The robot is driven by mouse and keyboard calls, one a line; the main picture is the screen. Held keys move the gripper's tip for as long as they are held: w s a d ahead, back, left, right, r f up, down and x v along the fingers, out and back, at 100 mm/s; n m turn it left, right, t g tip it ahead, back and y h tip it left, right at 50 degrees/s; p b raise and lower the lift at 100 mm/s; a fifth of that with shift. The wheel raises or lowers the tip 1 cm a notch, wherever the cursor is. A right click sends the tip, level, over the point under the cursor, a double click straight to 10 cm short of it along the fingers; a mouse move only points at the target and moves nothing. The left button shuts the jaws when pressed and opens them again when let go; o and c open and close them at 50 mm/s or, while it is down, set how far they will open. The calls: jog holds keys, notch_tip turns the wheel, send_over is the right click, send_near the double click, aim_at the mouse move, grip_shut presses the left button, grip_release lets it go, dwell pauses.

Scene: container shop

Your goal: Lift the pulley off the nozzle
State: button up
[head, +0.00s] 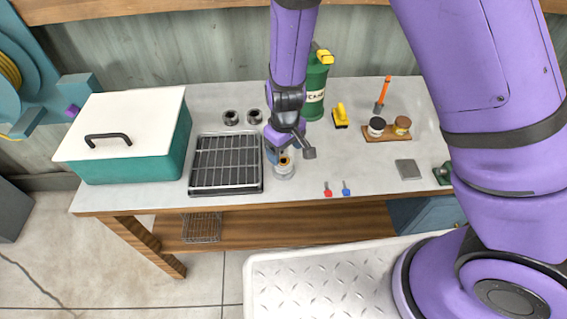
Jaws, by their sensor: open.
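My gripper (290,153) is open and points down over the front middle of the workbench. Just below it stands a small pale grey round piece (284,172) with a gold-coloured top showing a dark opening. This looks like the pulley and nozzle together, but they are too small and too covered by my gripper to tell one from the other. I cannot tell whether the fingers touch it.
Left of my gripper lies a black slatted tray (226,188), beside a teal box (140,160) with a white lid. Two dark round parts (231,117) (254,116) stand behind. A green canister (315,90) stands back right. Red and blue pieces (328,190) lie front right.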

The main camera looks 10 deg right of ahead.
aim_at(285, 160)
jog(key=shift+f, duration=2.55)
jog(key=shift+c, duration=0.3)
jog(key=c, duration=0.7)
jog(key=shift+w, duration=0.1)
jog(key=shift+c, duration=0.6)
